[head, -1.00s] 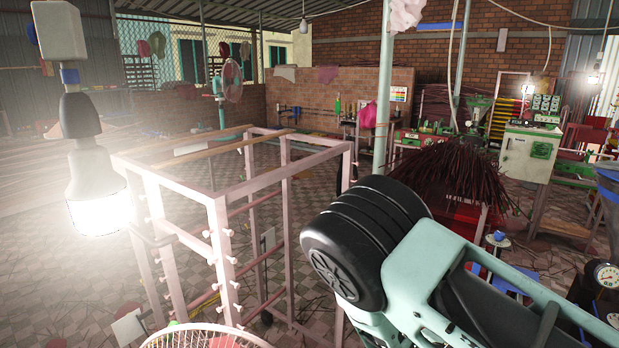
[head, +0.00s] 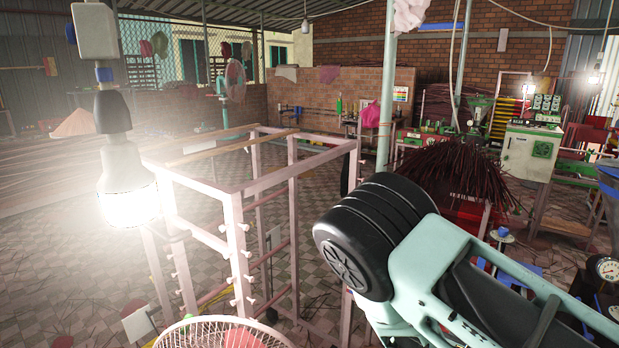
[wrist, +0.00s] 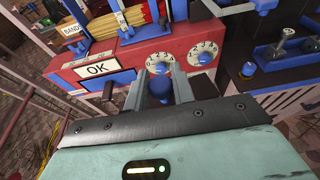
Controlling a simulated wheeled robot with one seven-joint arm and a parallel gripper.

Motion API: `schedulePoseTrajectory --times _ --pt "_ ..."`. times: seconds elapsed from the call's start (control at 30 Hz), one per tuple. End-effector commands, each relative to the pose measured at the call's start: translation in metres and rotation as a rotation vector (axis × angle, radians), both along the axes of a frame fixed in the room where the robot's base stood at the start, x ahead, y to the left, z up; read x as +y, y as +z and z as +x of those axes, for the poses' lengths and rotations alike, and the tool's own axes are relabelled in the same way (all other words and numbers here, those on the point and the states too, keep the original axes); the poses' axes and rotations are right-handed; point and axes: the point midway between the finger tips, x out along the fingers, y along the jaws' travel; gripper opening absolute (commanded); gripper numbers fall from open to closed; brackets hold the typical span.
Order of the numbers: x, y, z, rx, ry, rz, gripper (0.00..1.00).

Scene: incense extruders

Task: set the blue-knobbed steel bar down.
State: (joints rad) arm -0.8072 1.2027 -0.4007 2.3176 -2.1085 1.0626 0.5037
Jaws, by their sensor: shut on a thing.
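The blue knob of the steel bar (wrist: 160,68) shows between my gripper's fingers in the wrist view. My gripper (wrist: 160,80) is shut on it, in front of a red machine. Most of the bar is hidden behind the fingers and the knob, so I cannot tell whether its far end touches anything. In the head view my arm fills the lower right, and neither the gripper nor the held bar can be made out there.
A dark blue unit stands at right. In the head view, a pink metal frame (head: 232,235) and a fan guard (head: 225,333) stand left of my arm.

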Motion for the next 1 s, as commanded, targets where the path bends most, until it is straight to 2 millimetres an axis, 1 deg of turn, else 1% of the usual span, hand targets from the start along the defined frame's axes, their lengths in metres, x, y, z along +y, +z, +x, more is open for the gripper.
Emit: schedulePoseTrajectory --times 0.23,0.37,0.57,0.7,0.9,1.0 --pt "0.005 -0.005 -0.004 0.000 0.136 -0.003 0.00" --pt "0.003 -0.010 -0.009 0.001 0.198 -0.006 0.00" --pt "0.000 -0.022 -0.023 0.007 0.364 -0.011 0.00" --pt "0.002 -0.029 -0.033 0.005 0.484 -0.009 0.00" --pt "0.005 -0.036 -0.044 0.003 0.600 -0.005 0.00" --pt "0.006 -0.038 -0.047 0.000 0.630 -0.003 0.00"
